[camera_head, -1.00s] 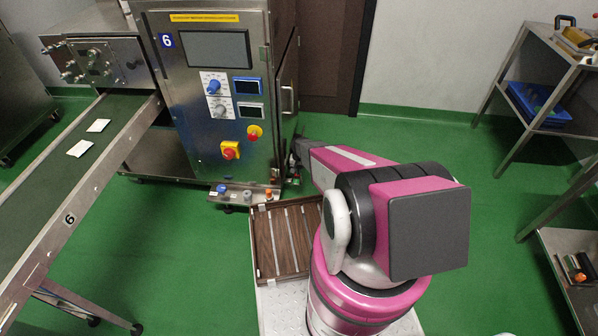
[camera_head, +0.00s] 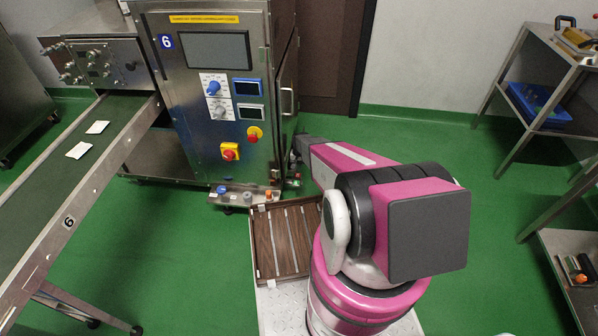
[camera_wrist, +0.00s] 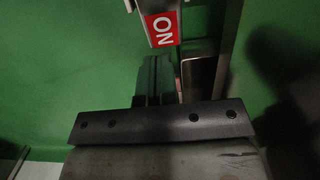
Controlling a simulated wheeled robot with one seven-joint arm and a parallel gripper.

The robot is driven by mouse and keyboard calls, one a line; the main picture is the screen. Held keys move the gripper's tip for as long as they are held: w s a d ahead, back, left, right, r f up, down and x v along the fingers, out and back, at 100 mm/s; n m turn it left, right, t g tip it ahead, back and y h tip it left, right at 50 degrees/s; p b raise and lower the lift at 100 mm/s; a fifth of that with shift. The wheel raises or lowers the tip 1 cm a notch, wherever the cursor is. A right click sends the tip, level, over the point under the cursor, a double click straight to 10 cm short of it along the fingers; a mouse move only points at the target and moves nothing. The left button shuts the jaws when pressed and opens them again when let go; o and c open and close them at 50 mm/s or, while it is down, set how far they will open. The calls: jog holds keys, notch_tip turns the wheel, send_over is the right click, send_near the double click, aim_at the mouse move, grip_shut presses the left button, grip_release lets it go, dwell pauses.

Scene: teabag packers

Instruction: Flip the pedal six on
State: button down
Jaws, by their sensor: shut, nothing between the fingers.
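The machine marked 6 (camera_head: 208,90) stands at the centre left of the head view. In the wrist view, a metal piece with a red ON label (camera_wrist: 161,29) shows at the top centre; I take it to be part of pedal six. My gripper (camera_wrist: 155,78) is shut and empty, its fingers pointing toward that labelled piece. I cannot tell whether they touch it. In the head view my gripper (camera_head: 296,156) is at the lower right edge of the machine, close to the floor, and its fingertips are hard to make out. The pedal's full shape is not clear.
A low plate with knobs (camera_head: 245,195) projects from the machine's base. A conveyor (camera_head: 110,120) carrying white teabags (camera_head: 97,127) runs at the left. A metal shelf (camera_head: 560,60) stands at the right. Green floor (camera_head: 420,140) is clear between the machine and shelf.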

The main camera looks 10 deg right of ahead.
notch_tip(320, 180, up, 11)
jog(key=w+d, duration=0.1)
jog(key=w, duration=0.2)
jog(key=shift+f, duration=0.2)
